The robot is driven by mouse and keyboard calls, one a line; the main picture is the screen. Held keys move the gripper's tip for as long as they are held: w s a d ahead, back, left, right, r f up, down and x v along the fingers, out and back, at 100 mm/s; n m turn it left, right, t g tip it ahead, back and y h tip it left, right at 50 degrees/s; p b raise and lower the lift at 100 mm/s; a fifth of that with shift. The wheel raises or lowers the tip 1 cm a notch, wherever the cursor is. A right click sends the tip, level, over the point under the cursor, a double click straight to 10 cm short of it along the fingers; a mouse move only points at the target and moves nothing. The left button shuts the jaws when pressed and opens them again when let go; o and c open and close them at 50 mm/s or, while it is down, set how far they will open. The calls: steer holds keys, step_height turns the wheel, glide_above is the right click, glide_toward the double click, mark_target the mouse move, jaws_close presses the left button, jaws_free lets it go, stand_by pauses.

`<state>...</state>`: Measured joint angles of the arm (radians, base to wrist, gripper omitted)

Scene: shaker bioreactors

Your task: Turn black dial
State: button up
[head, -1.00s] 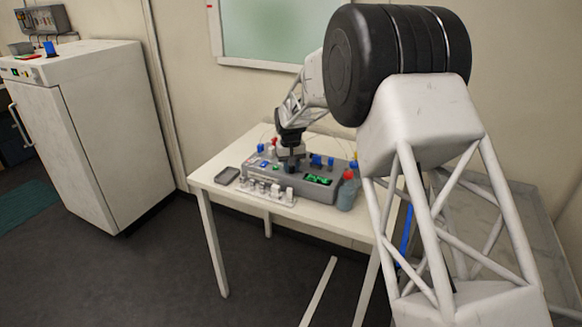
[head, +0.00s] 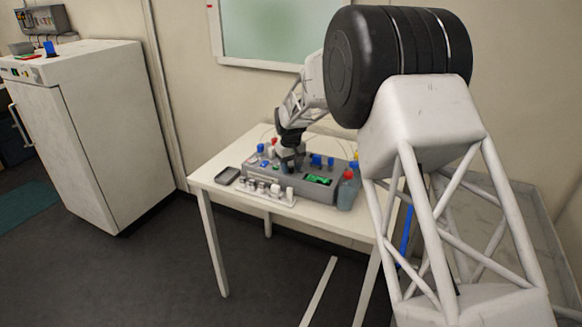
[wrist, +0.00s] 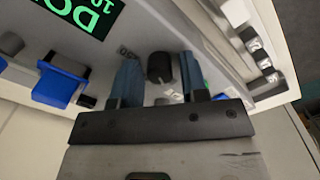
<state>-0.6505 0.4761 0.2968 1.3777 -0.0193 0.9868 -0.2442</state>
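The black dial (wrist: 160,67) is a small round knob on the grey face of the bioreactor shaker, seen in the wrist view. My gripper (wrist: 159,62) is open, with one blue finger on each side of the dial. Gaps show between the dial and both fingers in this view; I cannot tell how deep the fingers reach around it. In the head view, my gripper (head: 290,163) is over the shaker unit (head: 262,178) on the white table. The dial is not distinguishable there.
A green-lit display (wrist: 85,12) is left of the dial. A blue part (wrist: 62,85) sits further left on the shaker. A white rack with several small vials (head: 265,190) stands along the front. A bottle with a red cap (head: 346,192) is at the right, a dark tray (head: 227,176) at the left.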

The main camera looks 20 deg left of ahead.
mark_target(291, 167)
steer(key=shift+o, duration=0.8)
steer(key=shift+r, duration=0.1)
steer(key=shift+r, duration=3.8)
